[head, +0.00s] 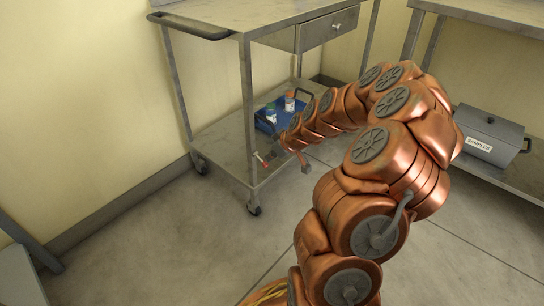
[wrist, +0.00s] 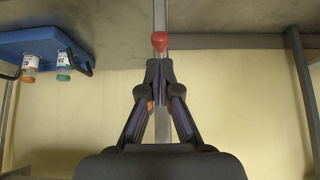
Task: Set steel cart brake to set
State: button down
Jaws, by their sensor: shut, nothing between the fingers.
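The steel cart (head: 246,95) stands against the wall in the head view, with a top, a drawer and a lower shelf. A small red-tipped brake lever (head: 260,157) shows at its near post, just above the lower shelf edge. In the wrist view the lever's red knob (wrist: 160,41) is right beyond my fingertips, in line with the post. My gripper (wrist: 160,66) is shut and empty, its tips at or just short of the knob; I cannot tell if they touch. In the head view my gripper (head: 273,154) is small and partly hidden by my arm.
A blue tray (head: 264,126) with small bottles sits on the cart's lower shelf, close to my arm. A grey box labelled SAMPLES (head: 489,137) stands on a bench shelf at the right. The floor in front of the cart is clear.

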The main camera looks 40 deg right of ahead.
jog(key=shift+r, duration=0.1)
jog(key=s+d+r+p, duration=0.2)
jog(key=s+r+p, duration=0.1)
jog(key=s+r, duration=0.4)
jog(key=s, duration=0.3)
jog(key=shift+s+d, duration=0.2)
jog(key=shift+s, duration=0.2)
dwell(0.5)
jog(key=s+a+r+g+y+p, duration=0.1)
jog(key=s+a+r+g+p, duration=0.15)
jog(key=a+r+p, duration=0.75)
jog(key=s+a+r+g+p, duration=0.25)
jog(key=a+r+p, duration=0.55)
jog(key=r, duration=0.4)
jog(key=s+a+r+m+g+h+p, duration=0.1)
jog(key=s+a+r+p, duration=0.3)
jog(key=s+r+p, duration=0.5)
jog(key=s+a+r+m+g+h+p, duration=0.1)
jog(key=s+a+r+p, duration=0.4)
jog(key=s+r+p, duration=0.5)
notch_tip(320, 180, up, 8)
jog(key=g+p, duration=0.1)
jog(key=p, duration=0.2)
jog(key=shift+f+g+h, duration=0.2)
jog(key=shift+g+h, duration=0.1)
jog(key=shift+g, duration=0.1)
jog(key=shift+a, duration=0.1)
